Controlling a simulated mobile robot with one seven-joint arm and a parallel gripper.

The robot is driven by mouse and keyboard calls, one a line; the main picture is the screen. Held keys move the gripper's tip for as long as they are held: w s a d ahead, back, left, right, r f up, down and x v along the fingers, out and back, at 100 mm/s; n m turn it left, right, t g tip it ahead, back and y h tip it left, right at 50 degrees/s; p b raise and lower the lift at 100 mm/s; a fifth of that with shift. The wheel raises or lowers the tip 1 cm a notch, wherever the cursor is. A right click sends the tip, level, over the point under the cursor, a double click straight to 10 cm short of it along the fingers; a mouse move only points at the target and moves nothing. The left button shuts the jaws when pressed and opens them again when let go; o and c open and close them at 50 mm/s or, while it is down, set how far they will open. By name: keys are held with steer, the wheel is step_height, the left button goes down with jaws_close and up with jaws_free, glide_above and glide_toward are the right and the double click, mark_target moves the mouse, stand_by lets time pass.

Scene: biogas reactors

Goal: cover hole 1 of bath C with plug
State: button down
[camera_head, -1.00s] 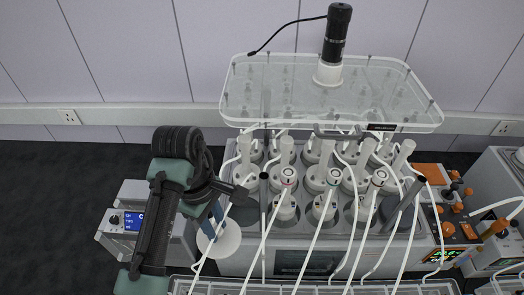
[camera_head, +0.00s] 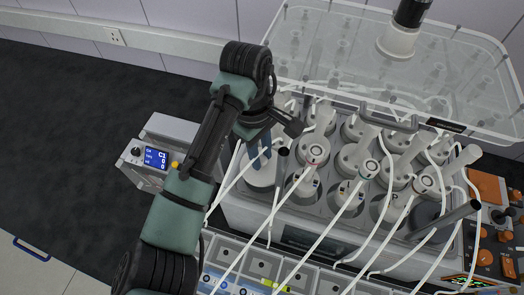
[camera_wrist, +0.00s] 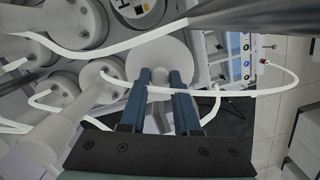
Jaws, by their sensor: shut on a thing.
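My gripper (camera_head: 260,152) is shut on the plug (camera_head: 262,173), a white disc with a stem between the blue fingers. It also shows in the wrist view, where the fingers (camera_wrist: 160,78) close on the stem and the disc (camera_wrist: 152,48) spreads beyond them. The grey bath (camera_head: 298,214) holds several bottles in round holes. The plug is over the bath's front left corner. The hole beneath it is hidden, and I cannot tell whether the plug touches the bath top. No bath letter or hole number is readable on this bath.
Bottles with white caps (camera_head: 312,150) crowd the bath right of my gripper. White tubes (camera_head: 283,200) hang across its front. A small box with a blue display (camera_head: 157,157) stands left. A clear cover (camera_head: 335,45) is behind.

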steer(key=shift+f+b, duration=1.45)
steer(key=shift+w+d+f, duration=0.1)
steer(key=shift+f, duration=0.55)
steer(key=c, duration=0.6)
jaws_free()
steer(key=shift+o, duration=0.2)
step_height(320, 180, up, 13)
steer(key=a, duration=0.1)
steer(key=shift+w, duration=0.45)
steer(key=shift+a+f, duration=0.15)
